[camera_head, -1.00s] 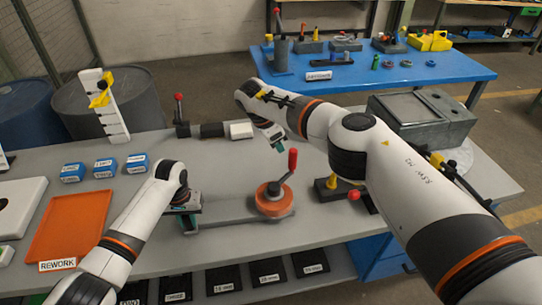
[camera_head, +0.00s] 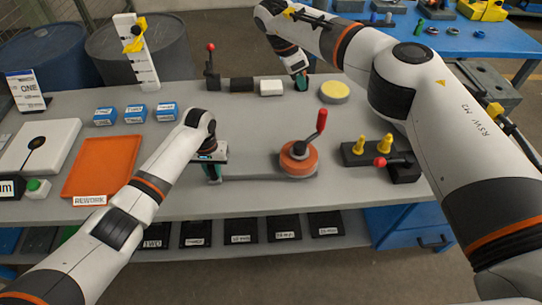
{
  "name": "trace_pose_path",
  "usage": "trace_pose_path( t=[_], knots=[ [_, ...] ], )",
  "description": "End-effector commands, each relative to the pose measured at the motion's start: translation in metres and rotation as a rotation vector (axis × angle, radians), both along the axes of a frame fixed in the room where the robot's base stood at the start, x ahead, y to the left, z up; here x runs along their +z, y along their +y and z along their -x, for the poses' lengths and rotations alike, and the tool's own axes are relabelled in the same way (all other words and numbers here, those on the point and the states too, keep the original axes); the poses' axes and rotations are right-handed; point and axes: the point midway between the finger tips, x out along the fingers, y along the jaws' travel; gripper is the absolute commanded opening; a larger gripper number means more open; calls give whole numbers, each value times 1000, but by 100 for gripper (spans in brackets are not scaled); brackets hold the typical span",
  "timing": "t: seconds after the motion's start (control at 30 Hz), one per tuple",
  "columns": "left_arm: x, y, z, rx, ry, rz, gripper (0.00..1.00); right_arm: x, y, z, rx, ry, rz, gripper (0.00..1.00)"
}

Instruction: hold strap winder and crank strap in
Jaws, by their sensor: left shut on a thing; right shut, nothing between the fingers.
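The strap winder has an orange drum (camera_head: 299,160) at the right end of a flat grey base (camera_head: 258,178) on the grey bench. Its crank rises from the drum to a red handle (camera_head: 321,120), leaning right. My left gripper (camera_head: 213,176) is shut on the left end of the grey base; its fingers partly hide the grip. My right gripper (camera_head: 302,84) is shut and empty, at the bench's back edge, behind the drum and apart from the crank.
A yellow disc (camera_head: 335,91) lies beside my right gripper. A black block with yellow knobs (camera_head: 366,150) and a red-knobbed lever (camera_head: 399,167) stand right of the winder. An orange tray (camera_head: 101,165) and blue boxes (camera_head: 135,114) are on the left.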

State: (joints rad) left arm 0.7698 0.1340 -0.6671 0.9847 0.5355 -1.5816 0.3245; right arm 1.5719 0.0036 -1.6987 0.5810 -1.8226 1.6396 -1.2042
Motion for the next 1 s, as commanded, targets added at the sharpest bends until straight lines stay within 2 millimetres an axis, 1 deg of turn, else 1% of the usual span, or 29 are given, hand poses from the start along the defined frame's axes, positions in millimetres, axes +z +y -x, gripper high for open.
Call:
trace_pose_path(
  t=[0.03, 0.07, 0.1, 0.2, 0.47, 0.57, 0.67, 1.0],
  knots=[
    [-2, 1, 2, -3, 6, -5, 0, 0, 0, 0, 0, 0, 0, 0],
    [-2, 1, 2, -3, 7, -4, 27, 0, 0, 0, 0, 0, 0, 0],
    [-2, 1, 2, -3, 6, -4, 34, 0, 0, 0, 0, 0, 0, 0],
    [-1, 0, 1, -2, 4, -2, 49, 0, 0, 0, 0, 0, 0, 0],
    [0, 0, 0, -1, 1, 0, 49, 0, 0, 0, 0, 0, 0, 0],
    [5, 0, 0, -1, -1, 1, 49, 0, 0, 0, 0, 0, 0, 0],
    [18, 0, -1, -2, -2, 1, 49, 0, 0, 0, 0, 0, 0, 0],
    [89, 0, -1, -2, -2, 0, 49, 0, 0, 0, 0, 0, 0, 0]
  ],
)
